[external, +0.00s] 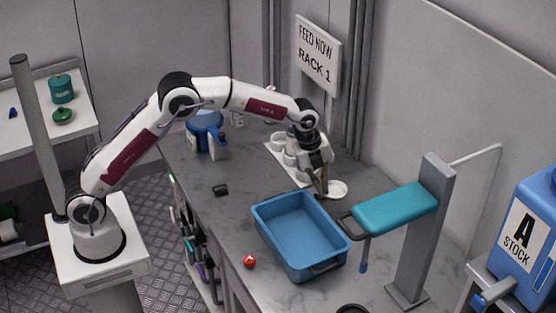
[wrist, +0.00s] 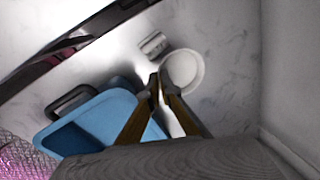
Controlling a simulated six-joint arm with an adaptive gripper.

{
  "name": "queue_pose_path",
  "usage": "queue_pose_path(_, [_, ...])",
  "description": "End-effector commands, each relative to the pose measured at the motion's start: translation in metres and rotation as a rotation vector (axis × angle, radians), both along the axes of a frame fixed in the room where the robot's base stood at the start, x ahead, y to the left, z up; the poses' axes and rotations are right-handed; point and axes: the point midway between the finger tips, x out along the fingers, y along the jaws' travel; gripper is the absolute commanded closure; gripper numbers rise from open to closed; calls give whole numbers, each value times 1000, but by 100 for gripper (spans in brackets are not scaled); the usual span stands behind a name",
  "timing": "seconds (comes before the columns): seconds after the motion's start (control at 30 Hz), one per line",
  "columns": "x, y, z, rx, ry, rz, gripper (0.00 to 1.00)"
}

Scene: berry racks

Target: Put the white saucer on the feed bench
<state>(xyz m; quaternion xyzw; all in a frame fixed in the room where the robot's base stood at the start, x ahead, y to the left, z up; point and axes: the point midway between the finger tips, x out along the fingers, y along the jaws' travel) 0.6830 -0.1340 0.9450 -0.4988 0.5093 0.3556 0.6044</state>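The white saucer (external: 337,189) is a small round dish at the grey worktop (external: 376,185), behind the blue tub. It also shows in the wrist view (wrist: 185,69). My gripper (external: 322,190) points down at the saucer's left edge. In the wrist view its two brown fingertips (wrist: 159,77) are close together at the saucer's rim. I cannot tell whether the rim is between them, or whether the saucer touches the worktop. No label marks a surface as the feed bench; a sign on the wall (external: 318,56) reads "FEED NOW RACK 1".
A blue tub (external: 268,221) stands close in front of the gripper. A white tray with cups (external: 277,152) is left of it. A teal pad on a post (external: 394,208) stands to the right. A red ball (external: 249,261) lies near the worktop's front edge. A blue jug (external: 204,135) stands farther left.

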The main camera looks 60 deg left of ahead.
Motion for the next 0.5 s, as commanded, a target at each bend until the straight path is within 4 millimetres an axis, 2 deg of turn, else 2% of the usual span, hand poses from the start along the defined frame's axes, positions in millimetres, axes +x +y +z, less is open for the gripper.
queue_pose_path(0.03, [2, -20, 0, -1, 0, -32, 100])
queue_pose_path(0.2, [3, -68, 1, -6, 2, -113, 100])
queue_pose_path(0.33, [2, -93, 1, -8, 4, -154, 100])
queue_pose_path(0.5, [0, -107, 2, -9, 4, -178, 100])
